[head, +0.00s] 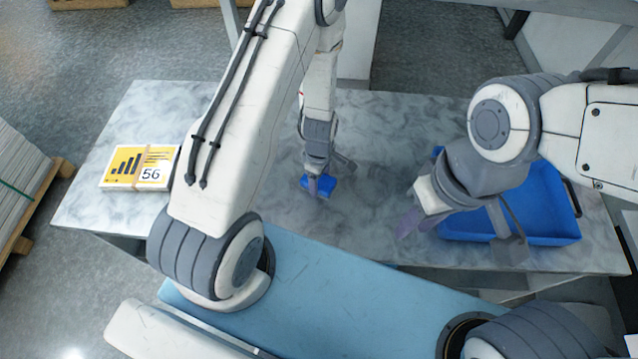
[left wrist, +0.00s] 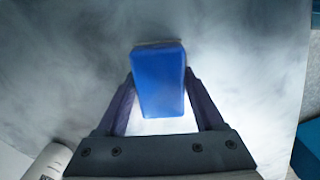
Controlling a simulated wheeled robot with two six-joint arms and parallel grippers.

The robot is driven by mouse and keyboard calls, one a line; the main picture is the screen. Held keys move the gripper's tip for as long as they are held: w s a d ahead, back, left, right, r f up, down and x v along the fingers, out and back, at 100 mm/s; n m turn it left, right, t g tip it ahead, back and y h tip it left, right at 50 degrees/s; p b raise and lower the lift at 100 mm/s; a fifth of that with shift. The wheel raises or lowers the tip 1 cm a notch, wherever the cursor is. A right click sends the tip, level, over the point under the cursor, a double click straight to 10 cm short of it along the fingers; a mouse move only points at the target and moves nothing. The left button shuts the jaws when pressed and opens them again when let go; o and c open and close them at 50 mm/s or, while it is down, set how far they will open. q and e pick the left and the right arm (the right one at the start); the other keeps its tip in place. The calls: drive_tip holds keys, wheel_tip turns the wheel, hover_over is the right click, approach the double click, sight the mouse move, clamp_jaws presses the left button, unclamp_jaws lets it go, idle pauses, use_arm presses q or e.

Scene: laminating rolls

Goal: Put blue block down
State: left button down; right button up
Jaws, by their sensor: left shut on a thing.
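The blue block (head: 325,187) is between the fingers of my left gripper (head: 322,178), over the middle of the grey marbled table (head: 370,120). In the left wrist view the block (left wrist: 158,82) stands out past the fingertips of my left gripper (left wrist: 158,88), which press on its two sides. A thin dark shadow edge shows at the block's far end. I cannot tell whether the block touches the tabletop. My right gripper (head: 458,230) has its fingers wide apart, with nothing between them, over the left part of the blue tray (head: 560,200).
The blue tray sits at the right of the table, partly hidden by my right arm. The tabletop around the block is clear. A pallet with stacked sheets (head: 22,185) stands on the floor at far left.

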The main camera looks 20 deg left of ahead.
use_arm(q)
drive_tip(key=shift+r, duration=0.1)
drive_tip(key=shift+f, duration=0.2)
unclamp_jaws()
drive_tip(key=shift+r, duration=0.1)
wheel_tip(320, 180, up, 12)
drive_tip(key=p, duration=1.1)
drive_tip(key=s+d+r+m, duration=0.2)
drive_tip(key=d+r+m, duration=0.35)
drive_tip(key=r, duration=0.25)
drive_tip(key=s+d+r+m, duration=0.2)
drive_tip(key=d+r+m, duration=0.35)
drive_tip(key=r, duration=0.35)
drive_tip(key=s+r+m, duration=0.8)
drive_tip(key=s, duration=0.1)
drive_tip(key=s+d+r+m+h, duration=0.1)
drive_tip(key=s+r+m, duration=0.2)
drive_tip(key=s+m, duration=0.2)
drive_tip(key=shift+s+r, duration=0.1)
drive_tip(key=shift+r, duration=0.3)
